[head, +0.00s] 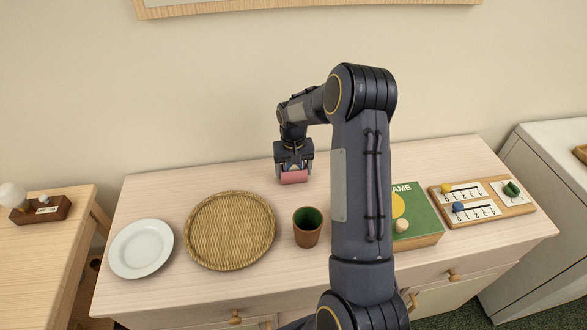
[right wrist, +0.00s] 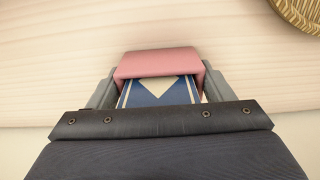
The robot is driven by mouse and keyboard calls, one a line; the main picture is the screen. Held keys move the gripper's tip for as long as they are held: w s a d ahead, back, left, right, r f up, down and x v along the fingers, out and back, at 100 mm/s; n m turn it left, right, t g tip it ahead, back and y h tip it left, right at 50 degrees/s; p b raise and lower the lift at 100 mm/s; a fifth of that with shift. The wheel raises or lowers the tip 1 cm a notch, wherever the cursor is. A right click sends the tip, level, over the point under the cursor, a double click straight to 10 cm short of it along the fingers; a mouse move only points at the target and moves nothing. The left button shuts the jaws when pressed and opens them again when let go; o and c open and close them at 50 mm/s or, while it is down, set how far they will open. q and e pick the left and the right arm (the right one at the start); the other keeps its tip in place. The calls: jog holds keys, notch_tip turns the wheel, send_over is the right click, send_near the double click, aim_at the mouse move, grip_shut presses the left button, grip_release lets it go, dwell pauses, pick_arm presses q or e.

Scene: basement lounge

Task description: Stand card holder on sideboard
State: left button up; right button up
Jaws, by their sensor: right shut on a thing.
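The card holder (head: 294,178) is a small pink-red block held in my right gripper (head: 293,165), at the back of the sideboard near the wall. In the right wrist view the pink holder (right wrist: 158,62) sits between the two grey fingers, with a blue card with a cream diamond pattern (right wrist: 160,91) in it. My right gripper (right wrist: 158,84) is shut on it. The sideboard (head: 250,300) has a pale wood top. I cannot tell whether the holder touches the top. My left gripper is not in view.
A woven round tray (head: 230,230), a white plate (head: 141,248) and a brown cup with green inside (head: 307,227) stand left and in front of the holder. A green game box (head: 420,215) and a wooden scoreboard (head: 485,213) lie to the right. The top around the holder is clear.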

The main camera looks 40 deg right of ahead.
jog(key=shift+f, duration=0.25)
jog(key=o, duration=1)
jog(key=shift+r, duration=0.1)
notch_tip(320, 180, up, 12)
jog(key=shift+r+b, duration=0.15)
jog(key=shift+b, duration=0.3)
jog(key=s+a+r+n+t+y, duration=0.2)
jog(key=s+a+r+t, duration=0.1)
jog(key=s+a+r, duration=0.75)
jog(key=s+a+f+t, duration=0.1)
jog(key=s+a, duration=0.2)
jog(key=s, duration=0.2)
jog(key=s+a+f+n+y, duration=0.1)
jog(key=s+a+f, duration=0.1)
jog(key=s+a, duration=0.2)
jog(key=s+a+f+n+t, duration=0.1)
jog(key=s+a, duration=0.2)
jog(key=s, duration=0.3)
jog(key=shift+s+a+f+t+y, duration=0.3)
jog(key=shift+s+a+y, duration=0.1)
